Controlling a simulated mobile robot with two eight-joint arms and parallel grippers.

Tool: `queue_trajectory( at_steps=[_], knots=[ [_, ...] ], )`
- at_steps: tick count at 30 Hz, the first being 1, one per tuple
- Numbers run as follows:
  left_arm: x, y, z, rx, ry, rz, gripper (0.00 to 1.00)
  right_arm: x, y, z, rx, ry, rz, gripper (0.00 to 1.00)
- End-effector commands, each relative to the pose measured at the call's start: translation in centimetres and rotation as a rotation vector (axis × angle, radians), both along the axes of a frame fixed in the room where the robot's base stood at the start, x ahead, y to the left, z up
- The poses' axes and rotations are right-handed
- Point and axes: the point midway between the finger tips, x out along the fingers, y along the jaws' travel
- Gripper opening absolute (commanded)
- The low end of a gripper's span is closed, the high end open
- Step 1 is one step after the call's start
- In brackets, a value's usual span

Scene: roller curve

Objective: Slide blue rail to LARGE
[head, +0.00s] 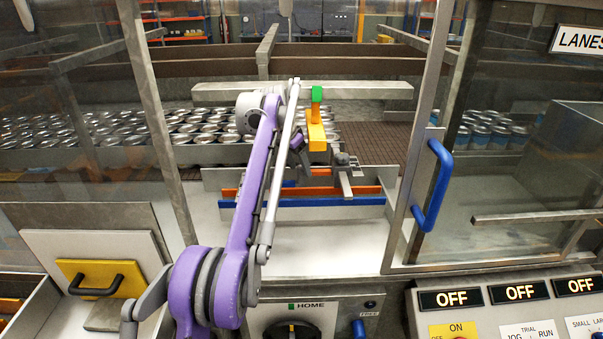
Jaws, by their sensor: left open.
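The blue rail (350,201) is a long low bar lying across the opening in the middle of the head view, in front of an orange rail (370,190). My left gripper (347,187) is open and points down over the rails near their right part. I cannot tell whether its fingers touch the blue rail. My purple arm hides part of the left half of the rails. No LARGE mark for the rail can be read near it. My right gripper is not in view.
Many cans (200,130) stand on the conveyor behind. A yellow post with a green top (317,95) rises behind the rails. A glass door with a blue handle (433,185) is at right. A panel with OFF displays (520,292) and a HOME knob (291,332) are in front.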

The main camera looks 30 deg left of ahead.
Motion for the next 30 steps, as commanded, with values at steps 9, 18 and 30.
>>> queue_trajectory(
  at_steps=[9, 18, 30],
  knots=[
    [0.9, -0.2, -2.1, 0.001, -0.001, 0.0, 0.62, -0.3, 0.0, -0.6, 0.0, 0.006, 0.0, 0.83],
    [0.9, -0.2, -2.1, 0.001, -0.001, 0.0, 0.48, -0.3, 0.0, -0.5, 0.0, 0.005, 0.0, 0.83],
    [0.9, -0.2, -2.1, 0.001, -0.001, 0.0, 0.0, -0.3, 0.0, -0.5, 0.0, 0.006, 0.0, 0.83]
  ],
)
